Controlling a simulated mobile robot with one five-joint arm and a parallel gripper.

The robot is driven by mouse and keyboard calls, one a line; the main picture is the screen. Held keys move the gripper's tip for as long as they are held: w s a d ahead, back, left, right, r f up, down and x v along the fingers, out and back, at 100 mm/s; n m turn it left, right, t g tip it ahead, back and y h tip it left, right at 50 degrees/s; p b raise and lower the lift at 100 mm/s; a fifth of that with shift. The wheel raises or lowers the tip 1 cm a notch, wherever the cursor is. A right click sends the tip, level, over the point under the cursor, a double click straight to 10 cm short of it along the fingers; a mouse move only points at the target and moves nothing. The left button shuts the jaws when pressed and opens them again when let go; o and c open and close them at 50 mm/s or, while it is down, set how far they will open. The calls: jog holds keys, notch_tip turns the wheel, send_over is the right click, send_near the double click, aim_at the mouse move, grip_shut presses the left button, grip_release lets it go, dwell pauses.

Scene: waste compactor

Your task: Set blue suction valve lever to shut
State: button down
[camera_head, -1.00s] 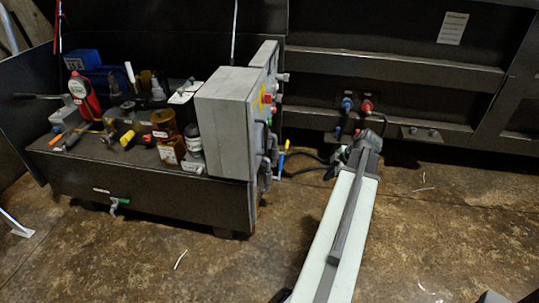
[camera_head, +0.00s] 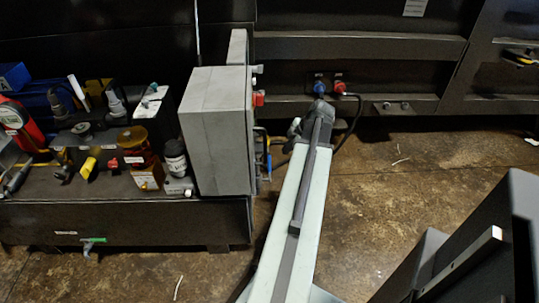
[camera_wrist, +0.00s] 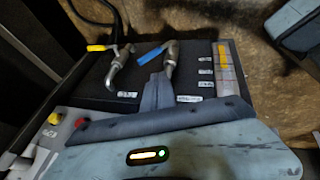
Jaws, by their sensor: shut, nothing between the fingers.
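The blue suction valve lever (camera_wrist: 152,55) shows in the wrist view, slanting across a metal pipe on a dark panel. In the head view a small blue piece (camera_head: 268,165) shows low beside the grey box, partly hidden. My gripper (camera_wrist: 158,84) is shut and empty. Its fingertips are just below the blue lever in the wrist view, close to the pipe; I cannot tell whether they touch. In the head view my gripper (camera_head: 295,128) is mostly hidden behind my arm, right of the grey box.
A yellow lever (camera_wrist: 97,47) sits on a second pipe to the left. A red button (camera_wrist: 82,123) is at lower left. The grey box (camera_head: 215,130) stands left of my arm. Blue and red connectors (camera_head: 319,86) are on the back wall.

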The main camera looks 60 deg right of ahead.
jog(key=w+d+b+x, duration=0.1)
jog(key=b+x, duration=0.9)
jog(key=x, duration=0.3)
jog(key=shift+w+d+r+b, duration=0.25)
jog(key=shift+w+d+b, duration=0.05)
jog(key=shift+d+b, duration=0.05)
